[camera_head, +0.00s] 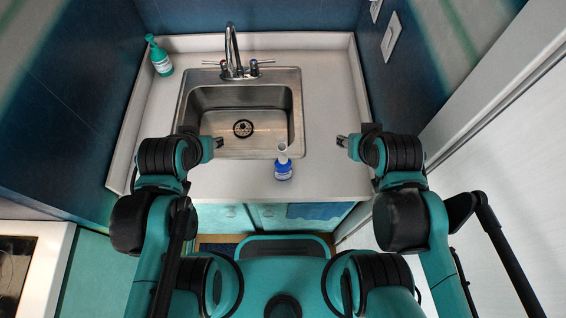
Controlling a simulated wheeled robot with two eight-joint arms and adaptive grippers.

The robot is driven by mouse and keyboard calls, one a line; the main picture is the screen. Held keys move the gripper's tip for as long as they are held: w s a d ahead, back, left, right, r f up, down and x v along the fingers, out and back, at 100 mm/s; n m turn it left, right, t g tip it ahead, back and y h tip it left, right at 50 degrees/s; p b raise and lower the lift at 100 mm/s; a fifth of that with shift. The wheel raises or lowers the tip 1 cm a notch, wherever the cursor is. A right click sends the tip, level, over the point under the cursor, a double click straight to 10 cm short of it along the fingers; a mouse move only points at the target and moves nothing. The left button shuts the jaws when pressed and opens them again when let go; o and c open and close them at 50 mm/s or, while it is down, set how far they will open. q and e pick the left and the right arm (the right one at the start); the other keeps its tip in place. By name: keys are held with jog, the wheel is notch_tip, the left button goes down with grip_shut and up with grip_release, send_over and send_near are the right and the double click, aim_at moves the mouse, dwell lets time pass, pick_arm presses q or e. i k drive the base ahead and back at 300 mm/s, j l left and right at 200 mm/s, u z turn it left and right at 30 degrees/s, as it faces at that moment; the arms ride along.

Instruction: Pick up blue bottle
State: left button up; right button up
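The blue bottle (283,171) stands upright on the white counter near its front edge, to the right of and in front of the sink. It has a blue body with a pale label and a white top. My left gripper (219,143) is over the front left of the sink, left of the bottle and apart from it. My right gripper (341,141) is over the counter to the right of the bottle, also apart from it. Both grippers look small here, and I cannot tell how far their fingers are open. Neither touches the bottle.
A steel sink (243,108) with a tall faucet (233,52) takes up the middle of the counter (330,95). A green pump bottle (159,56) stands at the back left. Walls close in the counter's back and sides. The counter right of the sink is clear.

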aim_at(283, 169)
jog(key=k, duration=0.85)
